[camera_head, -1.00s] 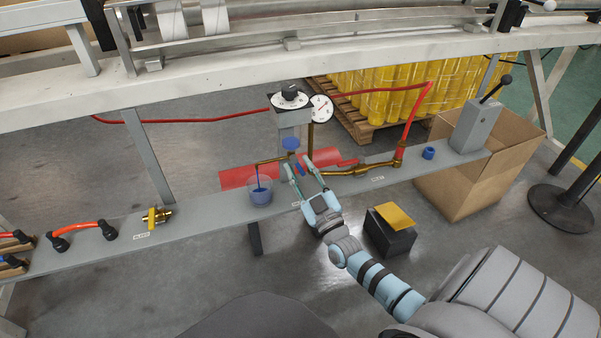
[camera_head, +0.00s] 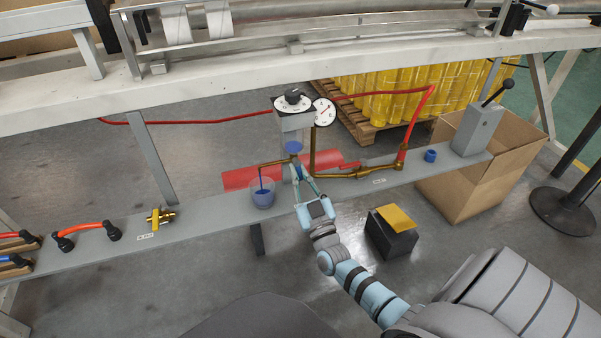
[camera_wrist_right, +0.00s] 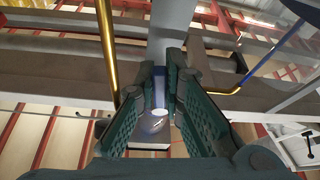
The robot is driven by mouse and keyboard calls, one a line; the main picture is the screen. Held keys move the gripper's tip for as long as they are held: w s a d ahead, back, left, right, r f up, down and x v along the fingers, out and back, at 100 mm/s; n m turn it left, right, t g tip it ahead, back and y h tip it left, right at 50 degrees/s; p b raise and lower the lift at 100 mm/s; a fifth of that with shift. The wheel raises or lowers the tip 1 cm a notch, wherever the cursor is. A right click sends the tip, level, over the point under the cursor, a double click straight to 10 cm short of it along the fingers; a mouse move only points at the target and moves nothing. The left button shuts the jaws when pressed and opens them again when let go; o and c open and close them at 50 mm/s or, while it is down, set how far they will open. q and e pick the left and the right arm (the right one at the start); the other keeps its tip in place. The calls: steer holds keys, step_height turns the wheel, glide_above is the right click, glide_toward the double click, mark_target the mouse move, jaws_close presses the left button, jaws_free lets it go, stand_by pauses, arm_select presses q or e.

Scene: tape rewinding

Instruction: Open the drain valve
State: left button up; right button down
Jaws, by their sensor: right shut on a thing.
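A grey regulator unit (camera_head: 295,121) with a black knob on its dial stands above the shelf, and a blue round part (camera_head: 293,147) sits below it. My right gripper (camera_head: 299,173) is at the unit's lower end, fingers close together. In the right wrist view my right gripper (camera_wrist_right: 160,90) is shut on a narrow blue piece (camera_wrist_right: 158,88), which seems to be the drain valve's handle. Fingers cover most of it. My left gripper is out of view.
A grey shelf (camera_head: 205,212) carries a brass fitting (camera_head: 160,217) on the left and a grey lever box (camera_head: 477,130) on the right. A round gauge (camera_head: 324,111) and brass piping (camera_head: 345,173) are close beside my gripper. A cardboard box (camera_head: 480,185) stands at the right.

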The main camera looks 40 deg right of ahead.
steer(key=c, duration=1.7)
jaws_free()
steer(key=v, duration=1.2)
